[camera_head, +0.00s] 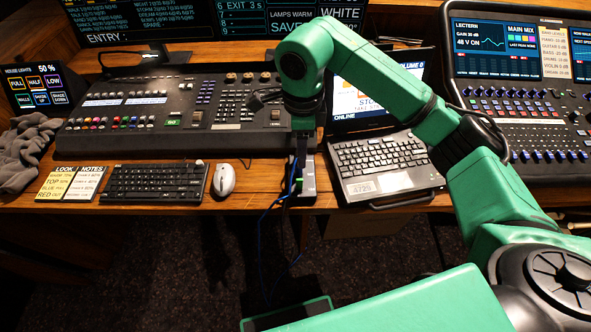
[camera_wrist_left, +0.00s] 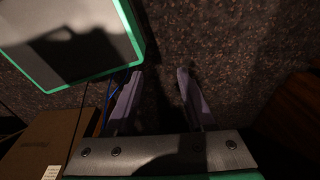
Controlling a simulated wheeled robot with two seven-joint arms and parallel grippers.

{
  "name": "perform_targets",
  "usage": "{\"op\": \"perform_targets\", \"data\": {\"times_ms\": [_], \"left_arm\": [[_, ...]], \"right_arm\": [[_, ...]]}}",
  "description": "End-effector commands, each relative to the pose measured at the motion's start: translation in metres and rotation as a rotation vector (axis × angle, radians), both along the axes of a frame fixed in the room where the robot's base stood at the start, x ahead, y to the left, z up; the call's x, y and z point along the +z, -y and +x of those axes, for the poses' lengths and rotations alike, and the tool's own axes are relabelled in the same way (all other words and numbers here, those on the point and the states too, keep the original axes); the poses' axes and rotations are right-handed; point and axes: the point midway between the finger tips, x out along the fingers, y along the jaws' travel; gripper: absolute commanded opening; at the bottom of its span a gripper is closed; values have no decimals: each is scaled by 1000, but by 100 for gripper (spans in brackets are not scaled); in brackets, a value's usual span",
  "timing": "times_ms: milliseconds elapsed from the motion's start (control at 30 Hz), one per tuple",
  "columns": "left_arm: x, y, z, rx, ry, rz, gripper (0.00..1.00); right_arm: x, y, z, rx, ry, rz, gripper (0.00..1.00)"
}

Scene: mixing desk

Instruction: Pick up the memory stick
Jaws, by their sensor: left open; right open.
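My right arm reaches in from the right in the head view, and its gripper (camera_head: 302,186) points down at the front edge of the desk, between the mouse and the laptop. Its jaws are open, though seen almost edge-on. A small green spot shows at the fingers; I cannot tell whether it is the memory stick, which I cannot make out clearly and may be hidden by the gripper. My left gripper (camera_wrist_left: 157,100) is open and empty over the dark carpet in the left wrist view, away from the desk top.
A laptop (camera_head: 380,153) stands just right of the right gripper. A white mouse (camera_head: 224,180), a keyboard (camera_head: 155,182) and a lighting console (camera_head: 165,112) are to its left. A blue cable (camera_head: 263,235) hangs off the desk edge. A cardboard box (camera_wrist_left: 45,142) shows in the left wrist view.

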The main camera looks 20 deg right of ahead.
Motion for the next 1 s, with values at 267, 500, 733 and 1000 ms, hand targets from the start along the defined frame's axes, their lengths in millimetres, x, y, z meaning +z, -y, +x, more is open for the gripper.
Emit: {"op": "perform_targets", "data": {"times_ms": [267,500,733,1000], "left_arm": [[19,-3,-52,1,-83,6,54],[47,0,-15,0,-23,1,54],[46,-1,-19,1,-29,1,54],[45,-1,-28,1,-44,2,54]], "right_arm": [[-58,-1,-1,0,-3,4,46],[-96,-6,0,0,-6,6,46],[-116,-5,2,2,0,5,46],[-115,-5,2,1,0,5,0]]}}
